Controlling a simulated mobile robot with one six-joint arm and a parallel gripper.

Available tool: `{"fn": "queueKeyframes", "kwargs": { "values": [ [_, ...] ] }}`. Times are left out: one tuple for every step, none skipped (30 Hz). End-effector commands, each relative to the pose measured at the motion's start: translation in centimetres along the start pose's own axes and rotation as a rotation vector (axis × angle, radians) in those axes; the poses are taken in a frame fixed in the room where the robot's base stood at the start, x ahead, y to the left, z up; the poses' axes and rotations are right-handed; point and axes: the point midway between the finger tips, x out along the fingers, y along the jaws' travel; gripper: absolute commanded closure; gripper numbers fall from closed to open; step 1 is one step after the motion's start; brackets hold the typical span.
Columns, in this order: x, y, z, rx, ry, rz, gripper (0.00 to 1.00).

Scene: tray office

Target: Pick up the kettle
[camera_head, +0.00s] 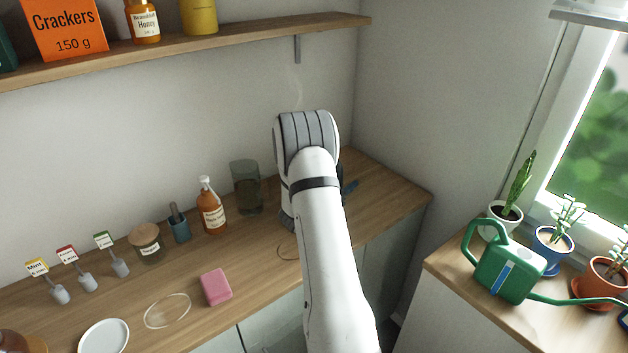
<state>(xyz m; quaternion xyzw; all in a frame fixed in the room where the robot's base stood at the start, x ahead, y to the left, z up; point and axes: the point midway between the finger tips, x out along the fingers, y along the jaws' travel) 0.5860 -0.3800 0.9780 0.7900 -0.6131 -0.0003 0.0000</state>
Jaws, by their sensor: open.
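I cannot make out a kettle in the head view. My white arm crosses the middle of the picture and hides part of the wooden counter (262,262) near the wall corner. A faint pale wisp shows against the wall just above my arm. My gripper (287,220) is mostly hidden behind my arm. Only a dark part shows at the arm's left side, low over the counter. Its fingertips and anything between them are hidden. A thin curved line lies on the counter just below it.
Left of my arm stand a dark glass jar (246,187) and an amber bottle (211,208). A pink sponge (216,287) lies nearer. A shelf (250,39) runs above. A green watering can (508,270) and potted plants stand on the right-hand surface.

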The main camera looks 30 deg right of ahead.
Motion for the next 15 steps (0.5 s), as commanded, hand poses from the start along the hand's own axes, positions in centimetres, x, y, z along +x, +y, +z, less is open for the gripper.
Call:
{"fn": "queueKeyframes", "kwargs": {
  "values": [
    [0.0,-0.01,0.03,0.0,0.0,0.0,0.53],
    [-0.01,-0.02,0.04,0.0,0.0,0.0,0.53],
    [-0.02,-0.02,0.04,0.0,0.0,-0.001,0.53],
    [-0.03,-0.02,0.03,0.0,0.0,-0.001,0.53],
    [-0.03,-0.03,0.03,0.0,0.0,-0.001,0.54],
    [-0.04,-0.03,0.02,0.0,0.0,-0.001,0.57],
    [-0.04,-0.03,0.02,0.0,0.0,-0.001,0.6],
    [-0.05,-0.04,0.02,0.0,0.0,-0.001,0.62],
    [-0.05,-0.04,0.01,0.0,0.0,-0.001,0.65],
    [-0.06,-0.04,0.01,0.0,0.0,-0.001,0.68],
    [-0.06,-0.05,0.01,0.0,0.0,-0.001,0.7],
    [-0.07,-0.05,0.01,0.0,0.0,-0.001,0.74],
    [-0.07,-0.05,0.01,0.0,0.0,-0.001,0.76],
    [-0.07,-0.05,0.01,0.0,0.0,-0.001,0.78],
    [-0.08,-0.06,0.0,0.0,0.0,-0.001,0.82]
  ]
}}
